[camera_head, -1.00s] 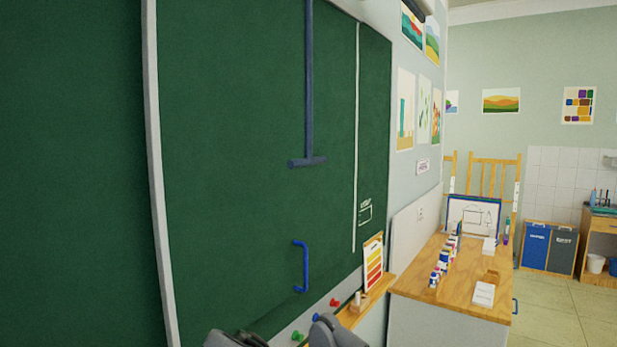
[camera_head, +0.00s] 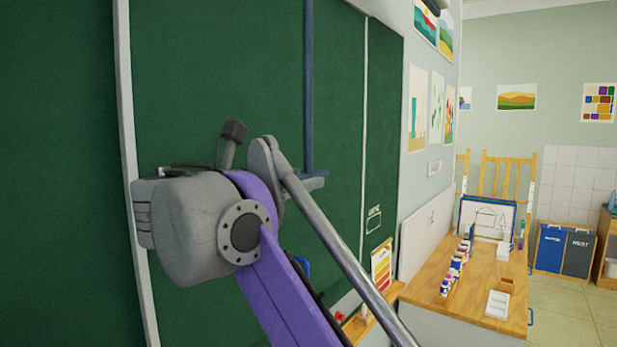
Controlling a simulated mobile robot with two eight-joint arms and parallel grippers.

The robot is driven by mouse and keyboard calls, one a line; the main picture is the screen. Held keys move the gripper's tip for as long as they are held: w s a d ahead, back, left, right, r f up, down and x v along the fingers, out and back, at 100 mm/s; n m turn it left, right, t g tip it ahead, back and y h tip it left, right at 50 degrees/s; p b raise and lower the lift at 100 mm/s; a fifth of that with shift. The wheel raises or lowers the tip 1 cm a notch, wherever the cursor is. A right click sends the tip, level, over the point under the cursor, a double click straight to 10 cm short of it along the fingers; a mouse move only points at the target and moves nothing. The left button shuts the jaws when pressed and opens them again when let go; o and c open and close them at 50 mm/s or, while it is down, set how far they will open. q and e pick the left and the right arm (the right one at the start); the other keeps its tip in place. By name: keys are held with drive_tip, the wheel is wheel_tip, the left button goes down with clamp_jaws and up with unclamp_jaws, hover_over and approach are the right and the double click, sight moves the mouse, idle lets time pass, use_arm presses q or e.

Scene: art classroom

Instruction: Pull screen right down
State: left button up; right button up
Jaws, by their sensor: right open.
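A dark blue pull rod (camera_head: 309,85) hangs down in front of the green board (camera_head: 340,110) and ends in a short crossbar (camera_head: 320,174). The crossbar is partly hidden behind my right arm. My right gripper (camera_head: 252,145) is raised in front of the board, just left of the crossbar in the picture. It is open and holds nothing that I can see. Whether it touches the crossbar I cannot tell. A blue handle (camera_head: 303,266) on the board is mostly covered by my arm. My left gripper is not in view.
A wooden ledge (camera_head: 385,302) with a colour chart (camera_head: 381,268) runs below the board. A wooden table (camera_head: 470,290) with paint bottles (camera_head: 452,276) stands at the right. Blue and grey bins (camera_head: 565,248) stand farther back, with open floor (camera_head: 560,305) before them.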

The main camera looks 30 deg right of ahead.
drive_tip(key=shift+x, duration=1.35)
clamp_jaws()
idle(0.4)
